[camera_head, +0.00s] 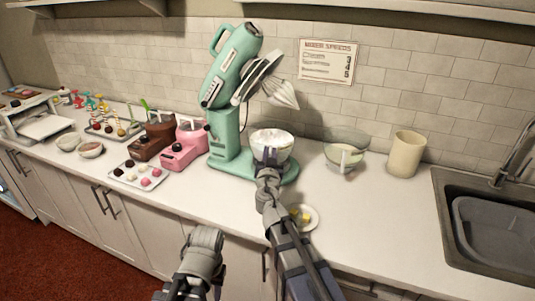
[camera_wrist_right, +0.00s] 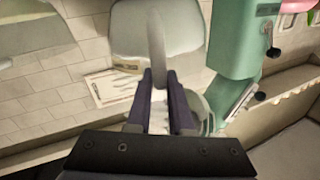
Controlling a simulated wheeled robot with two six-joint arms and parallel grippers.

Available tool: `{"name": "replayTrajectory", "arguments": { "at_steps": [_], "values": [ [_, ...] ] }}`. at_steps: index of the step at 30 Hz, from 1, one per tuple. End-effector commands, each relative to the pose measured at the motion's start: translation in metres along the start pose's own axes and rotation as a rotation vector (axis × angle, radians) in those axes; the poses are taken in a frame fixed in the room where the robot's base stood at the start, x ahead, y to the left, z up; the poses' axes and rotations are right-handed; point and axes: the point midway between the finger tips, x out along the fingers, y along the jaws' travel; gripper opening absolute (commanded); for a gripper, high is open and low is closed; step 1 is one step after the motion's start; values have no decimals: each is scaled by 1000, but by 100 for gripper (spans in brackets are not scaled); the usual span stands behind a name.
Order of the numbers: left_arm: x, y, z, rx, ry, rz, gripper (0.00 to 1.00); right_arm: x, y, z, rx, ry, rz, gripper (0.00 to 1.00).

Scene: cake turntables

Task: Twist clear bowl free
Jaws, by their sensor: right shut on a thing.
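The teal stand mixer (camera_head: 229,80) stands on the counter with its head tilted up and the whisk (camera_head: 282,93) hanging clear of the bowl. The clear bowl (camera_head: 272,140) sits upright on the mixer's base (camera_head: 285,176). In the right wrist view the bowl (camera_wrist_right: 188,35) fills the top middle, with its upright handle (camera_wrist_right: 156,48) in front. My right gripper (camera_head: 268,158) reaches the near side of the bowl. Its fingers (camera_wrist_right: 159,77) are shut on the bowl's handle. My left arm shows at the bottom, but its fingers do not.
A glass bowl (camera_head: 346,157) and a cream canister (camera_head: 406,154) stand right of the mixer, before the sink (camera_head: 493,232). A small plate (camera_head: 311,221) lies beside my right arm. A pink machine (camera_head: 184,147) and a tray of sweets (camera_head: 140,176) stand to the left.

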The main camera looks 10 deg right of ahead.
Motion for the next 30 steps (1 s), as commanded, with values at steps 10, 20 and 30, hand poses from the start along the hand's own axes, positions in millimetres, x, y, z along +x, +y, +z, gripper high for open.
{"name": "replayTrajectory", "arguments": {
  "at_steps": [10,20,30],
  "values": [
    [0,0,0,0,0,0,38,1,7,-1,2,-9,-41,0],
    [0,0,0,0,0,0,38,2,16,-3,2,-17,-85,0],
    [0,0,0,0,0,0,38,3,22,-4,2,-32,-158,0]
  ]
}}
